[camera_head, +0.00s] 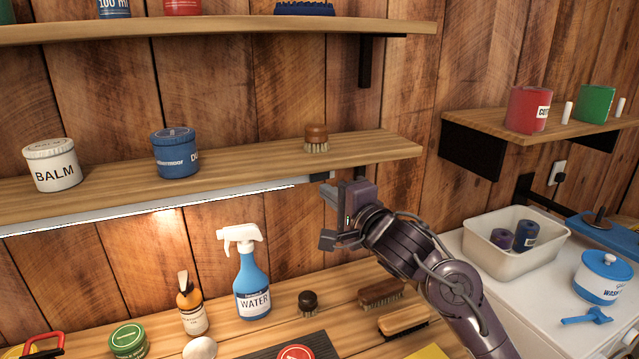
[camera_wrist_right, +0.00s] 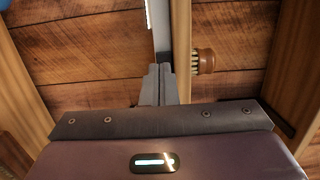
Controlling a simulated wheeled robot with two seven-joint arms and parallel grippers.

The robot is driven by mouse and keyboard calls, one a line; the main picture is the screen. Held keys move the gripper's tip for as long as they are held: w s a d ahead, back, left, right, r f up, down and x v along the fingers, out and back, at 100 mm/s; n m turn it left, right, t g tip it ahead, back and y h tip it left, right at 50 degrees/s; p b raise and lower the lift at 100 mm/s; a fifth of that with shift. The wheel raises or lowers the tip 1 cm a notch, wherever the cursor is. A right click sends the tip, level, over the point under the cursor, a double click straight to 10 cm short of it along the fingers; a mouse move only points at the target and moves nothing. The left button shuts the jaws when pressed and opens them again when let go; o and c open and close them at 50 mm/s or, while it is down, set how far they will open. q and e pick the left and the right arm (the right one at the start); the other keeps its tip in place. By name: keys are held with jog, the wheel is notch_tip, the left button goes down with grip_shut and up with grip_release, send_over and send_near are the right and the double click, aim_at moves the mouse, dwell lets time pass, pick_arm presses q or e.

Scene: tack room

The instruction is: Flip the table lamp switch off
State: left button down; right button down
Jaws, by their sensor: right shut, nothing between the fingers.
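No freestanding table lamp shows. The lit lamp is a long strip light (camera_head: 150,207) under the middle wall shelf, glowing white along its lower edge and brightening the planks below. Its grey right end reaches close to my right gripper (camera_head: 329,193), which is shut and empty, raised below the shelf's right part. In the right wrist view the shut fingers (camera_wrist_right: 158,84) point at the end of the strip light (camera_wrist_right: 161,28), close to it; I cannot tell whether they touch. I cannot make out a switch; the fingers may cover it. My left gripper is not in view.
The middle shelf (camera_head: 265,164) holds a balm jar (camera_head: 51,165), a blue jar (camera_head: 175,152) and a small brush (camera_head: 316,138) just above my gripper. Below, a spray bottle (camera_head: 252,280), brushes and tins stand on the bench. A white bin (camera_head: 500,254) stands right of my arm.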

aim_at(311, 180)
jog(key=x, duration=0.2)
jog(key=shift+w+a+r+p, duration=0.15)
jog(key=shift+w+a+p, duration=0.05)
jog(key=shift+w+p, duration=0.15)
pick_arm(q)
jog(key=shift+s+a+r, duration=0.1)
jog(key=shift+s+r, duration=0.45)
pick_arm(e)
jog(key=shift+w+a, duration=0.3)
jog(key=shift+w, duration=0.25)
jog(key=shift+w+a+r+p, duration=0.1)
jog(key=shift+a+p, duration=0.05)
jog(key=shift+p, duration=0.55)
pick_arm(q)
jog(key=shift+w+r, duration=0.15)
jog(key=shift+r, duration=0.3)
pick_arm(e)
jog(key=shift+a, duration=0.15)
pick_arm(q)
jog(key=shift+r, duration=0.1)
pick_arm(e)
jog(key=shift+f, duration=0.2)
